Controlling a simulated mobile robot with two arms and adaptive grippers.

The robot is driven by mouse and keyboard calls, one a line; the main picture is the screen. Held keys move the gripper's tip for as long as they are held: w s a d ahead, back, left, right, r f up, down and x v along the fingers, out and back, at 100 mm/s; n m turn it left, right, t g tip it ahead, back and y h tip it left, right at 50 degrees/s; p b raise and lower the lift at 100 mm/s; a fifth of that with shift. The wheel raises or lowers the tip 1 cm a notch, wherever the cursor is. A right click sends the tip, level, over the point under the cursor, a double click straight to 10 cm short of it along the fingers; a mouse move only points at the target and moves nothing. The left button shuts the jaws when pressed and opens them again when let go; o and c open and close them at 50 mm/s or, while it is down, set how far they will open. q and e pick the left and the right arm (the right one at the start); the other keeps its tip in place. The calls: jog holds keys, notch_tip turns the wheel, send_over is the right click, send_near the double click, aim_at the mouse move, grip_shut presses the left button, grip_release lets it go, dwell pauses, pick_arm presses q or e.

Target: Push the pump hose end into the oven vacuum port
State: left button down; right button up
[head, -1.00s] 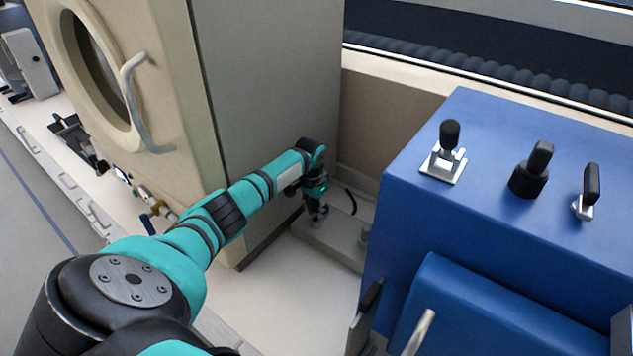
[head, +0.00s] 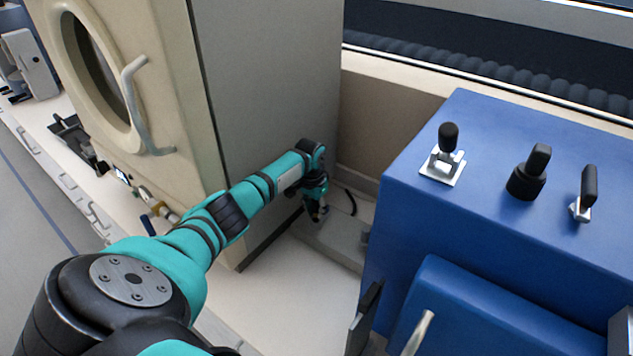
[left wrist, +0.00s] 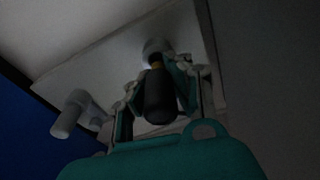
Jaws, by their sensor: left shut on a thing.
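My left gripper (head: 317,211) is low beside the grey side of the oven (head: 265,80), above a pale plate (head: 335,240) on the bench. In the left wrist view it is shut on a dark, rounded hose end (left wrist: 160,97) with a yellowish band near its far end. A pale round stub (left wrist: 155,47) shows just beyond the band; I cannot tell whether it touches the hose end or is the vacuum port. A black hose (head: 350,200) curves beside the gripper. My right gripper is not in view.
A blue machine (head: 500,130) with several black-handled levers stands on the right. A second stub rises from the plate (head: 364,238). A wall (head: 395,115) closes the back.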

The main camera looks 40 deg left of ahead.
pick_arm(q)
jog(key=shift+f+b, duration=0.7)
jog(key=shift+f, duration=0.25)
jog(key=shift+s, duration=0.1)
jog(key=shift+r+p, duration=0.35)
jog(key=shift+p, duration=0.25)
jog(key=shift+r, duration=0.2)
jog(key=shift+p, duration=0.45)
dwell(1.0)
jog(key=shift+f+b, duration=0.5)
jog(key=shift+f, duration=0.05)
dwell(0.3)
jog(key=shift+r, duration=0.1)
